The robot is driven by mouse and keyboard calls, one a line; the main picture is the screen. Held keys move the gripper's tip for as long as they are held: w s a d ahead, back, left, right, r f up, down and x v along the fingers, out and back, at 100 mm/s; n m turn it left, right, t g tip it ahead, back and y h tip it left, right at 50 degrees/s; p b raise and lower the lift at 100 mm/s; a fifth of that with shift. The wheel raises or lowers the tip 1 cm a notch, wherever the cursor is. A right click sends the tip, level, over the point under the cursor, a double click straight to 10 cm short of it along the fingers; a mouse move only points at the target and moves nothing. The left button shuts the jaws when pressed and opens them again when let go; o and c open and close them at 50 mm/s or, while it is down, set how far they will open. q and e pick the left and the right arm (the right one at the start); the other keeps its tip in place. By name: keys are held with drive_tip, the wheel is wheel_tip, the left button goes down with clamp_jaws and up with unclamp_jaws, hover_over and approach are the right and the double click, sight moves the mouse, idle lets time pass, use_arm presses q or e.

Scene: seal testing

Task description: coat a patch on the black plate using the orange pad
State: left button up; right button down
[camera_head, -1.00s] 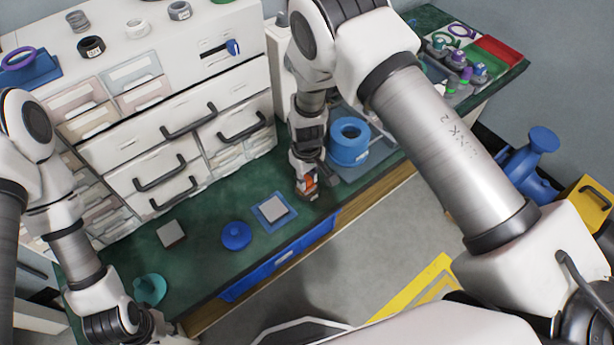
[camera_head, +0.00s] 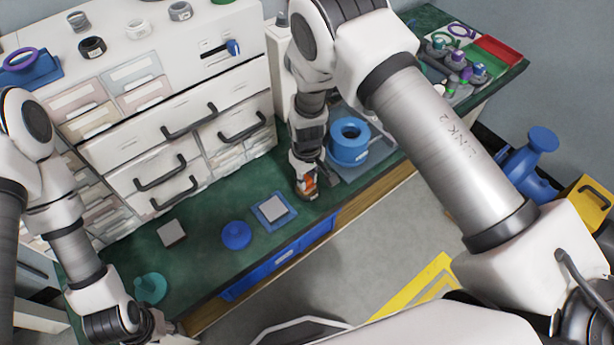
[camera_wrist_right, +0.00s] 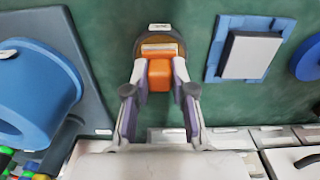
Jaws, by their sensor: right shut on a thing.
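My right gripper (camera_head: 307,192) is shut on the orange pad (camera_wrist_right: 159,76), held between its two fingers low over the green bench or touching it; I cannot tell which. Two flat square plates with pale grey tops and dark edges lie on the bench. One plate (camera_head: 273,207) sits on a blue square base, left of the right gripper in the head view and right of it in the right wrist view (camera_wrist_right: 251,55). The other plate (camera_head: 172,231) lies further left. Neither top looks black. My left gripper (camera_head: 168,328) is low at the left front, its fingers unclear.
A blue round knob-like piece (camera_head: 236,235) and a teal one (camera_head: 150,288) stand on the bench. A blue cylinder (camera_head: 349,141) on a grey-blue base is close beside the right gripper. White drawers (camera_head: 160,150) line the back.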

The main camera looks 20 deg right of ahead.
drive_tip(key=shift+s, duration=0.1)
wheel_tip(320, 180, up, 7)
drive_tip(key=p, duration=0.7)
drive_tip(key=shift+f, duration=0.1)
idle(0.4)
drive_tip(key=w+r, duration=0.4)
drive_tip(key=r, duration=0.1)
wheel_tip(320, 180, up, 8)
drive_tip(key=m, duration=0.2)
hover_over(307, 178)
drive_tip(key=w+d, duration=0.2)
drive_tip(key=d, duration=0.2)
drive_tip(key=shift+s+d+m, duration=0.15)
drive_tip(key=shift+s+m, duration=1.05)
drive_tip(key=shift+s, duration=0.7)
